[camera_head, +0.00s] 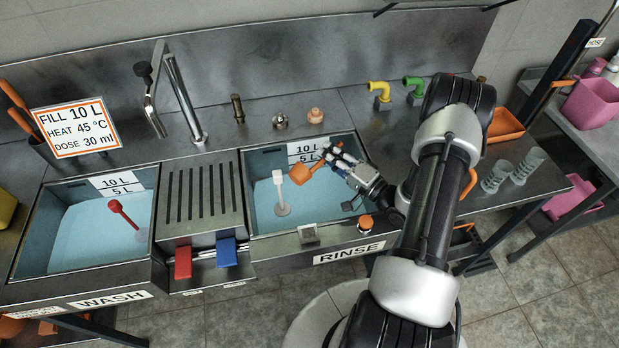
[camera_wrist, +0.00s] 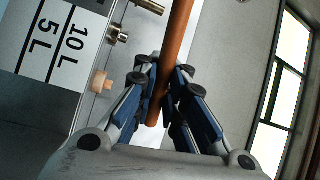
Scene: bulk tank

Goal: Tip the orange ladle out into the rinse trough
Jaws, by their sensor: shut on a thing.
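The orange ladle (camera_head: 300,174) hangs in the air over the rinse trough (camera_head: 258,238) in the head view. My gripper (camera_head: 333,155) is shut on its handle, and the ladle's bowl lies just left of my fingers. In the wrist view my gripper (camera_wrist: 163,98) has both fingers around the orange handle (camera_wrist: 180,45), which runs up out of the picture. The ladle's bowl is outside the wrist view. I cannot tell what the bowl holds or how far it is tilted. The rinse trough holds pale blue liquid.
A white-topped upright float (camera_head: 279,190) stands in the rinse trough, left of the ladle. The wash trough (camera_head: 30,232) with a red-topped float (camera_head: 122,212) lies left, past a slatted drainer (camera_head: 203,195). An orange knob (camera_head: 365,224) sits on the front rim.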

